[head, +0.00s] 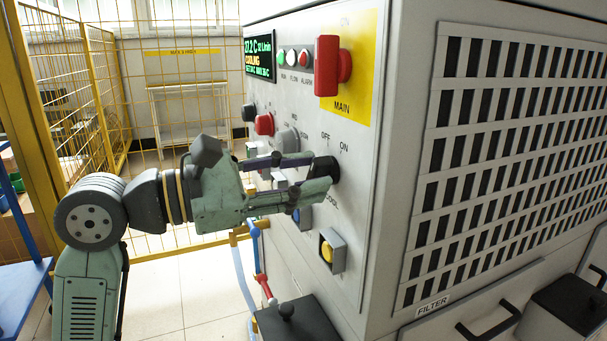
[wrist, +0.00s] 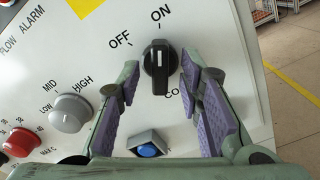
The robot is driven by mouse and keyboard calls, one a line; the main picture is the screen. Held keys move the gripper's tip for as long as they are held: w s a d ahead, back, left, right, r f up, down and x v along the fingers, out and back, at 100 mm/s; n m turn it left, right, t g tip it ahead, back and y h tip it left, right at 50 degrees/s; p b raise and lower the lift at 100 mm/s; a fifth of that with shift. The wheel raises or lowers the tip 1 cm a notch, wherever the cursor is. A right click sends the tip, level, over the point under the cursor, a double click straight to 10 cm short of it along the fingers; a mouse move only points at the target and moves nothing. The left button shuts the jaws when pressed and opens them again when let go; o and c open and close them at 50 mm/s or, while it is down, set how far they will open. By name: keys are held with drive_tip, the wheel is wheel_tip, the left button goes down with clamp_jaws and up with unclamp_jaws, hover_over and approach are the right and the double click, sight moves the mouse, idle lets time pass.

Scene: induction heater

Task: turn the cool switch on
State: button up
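The cool switch is a black rotary knob (wrist: 159,66) on the panel, also showing in the head view (head: 323,176), partly behind my fingers. OFF is printed at its upper left and ON above it; the COOL label below is partly covered by a finger in the wrist view. The knob's grip stands upright in the wrist view, its white mark toward ON. My gripper (head: 314,173) is at the knob. In the wrist view its purple-padded fingers (wrist: 161,75) are open on either side of the knob, with visible gaps.
A blue button (wrist: 149,150) sits below the knob, and a yellow button (head: 327,251) is lower on the panel. A grey knob (wrist: 69,113) is to the left. A red main switch (head: 332,66) is above. A green-lit display (head: 259,57) reads COOLING. Yellow fencing stands behind my arm.

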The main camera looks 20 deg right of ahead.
drive_tip(key=a, duration=1.1)
drive_tip(key=shift+s+a, duration=0.2)
drive_tip(key=shift+a, duration=0.05)
